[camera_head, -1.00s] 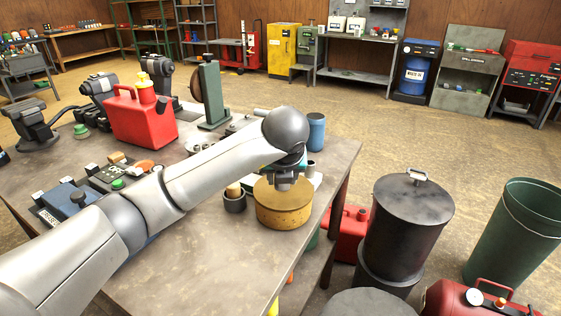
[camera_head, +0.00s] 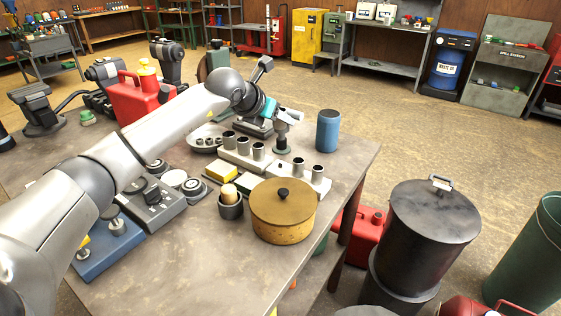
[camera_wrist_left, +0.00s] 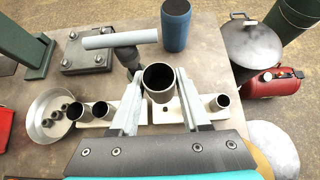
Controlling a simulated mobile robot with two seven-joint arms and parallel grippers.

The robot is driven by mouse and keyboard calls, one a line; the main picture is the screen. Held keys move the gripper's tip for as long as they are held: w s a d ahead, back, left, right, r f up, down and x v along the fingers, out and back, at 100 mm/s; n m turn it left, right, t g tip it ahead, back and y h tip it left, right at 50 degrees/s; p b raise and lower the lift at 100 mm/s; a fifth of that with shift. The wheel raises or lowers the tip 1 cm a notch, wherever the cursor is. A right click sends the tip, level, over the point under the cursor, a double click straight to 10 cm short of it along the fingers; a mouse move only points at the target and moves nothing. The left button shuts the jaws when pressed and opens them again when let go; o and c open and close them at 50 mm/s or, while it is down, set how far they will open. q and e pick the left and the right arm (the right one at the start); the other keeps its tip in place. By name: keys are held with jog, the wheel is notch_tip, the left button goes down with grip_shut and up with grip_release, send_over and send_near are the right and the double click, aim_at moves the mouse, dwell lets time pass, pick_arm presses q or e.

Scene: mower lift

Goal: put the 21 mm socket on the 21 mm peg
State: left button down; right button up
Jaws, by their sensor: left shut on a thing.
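My left gripper (camera_head: 287,116) is held over the back part of the bench, beyond the socket racks. In the left wrist view its two fingers are shut on an upright, open-topped metal socket (camera_wrist_left: 160,84). No size mark is readable on it. A pale rack (camera_head: 232,157) carries several upright sockets (camera_head: 243,142). A second pale rack (camera_head: 309,184) to its right carries more sockets (camera_head: 318,172). In the wrist view a pale rack strip (camera_wrist_left: 168,116) shows below the held socket, between the fingers. Which peg is 21 mm cannot be read. My right gripper is not in view.
A blue cup (camera_head: 328,130) stands behind the right rack. A yellow round pot (camera_head: 283,217) and a dark cup (camera_head: 230,207) stand in front. A metal dish (camera_wrist_left: 47,119) with small sockets lies left.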

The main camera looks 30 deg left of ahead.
aim_at(280, 167)
pick_arm(q)
notch_tip(280, 167, down, 12)
jog(key=shift+w+f+b, duration=0.1)
jog(key=shift+f+b, duration=0.15)
jog(key=shift+b, duration=0.3)
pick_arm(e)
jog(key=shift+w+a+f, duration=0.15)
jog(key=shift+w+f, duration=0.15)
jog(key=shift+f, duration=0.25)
pick_arm(q)
jog(key=c, duration=0.7)
grip_release()
jog(key=shift+o, duration=0.2)
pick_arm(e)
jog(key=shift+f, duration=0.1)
pick_arm(q)
jog(key=shift+s+r, duration=0.35)
jog(key=shift+s, duration=0.15)
jog(key=p+v, duration=0.1)
jog(key=v, duration=1)
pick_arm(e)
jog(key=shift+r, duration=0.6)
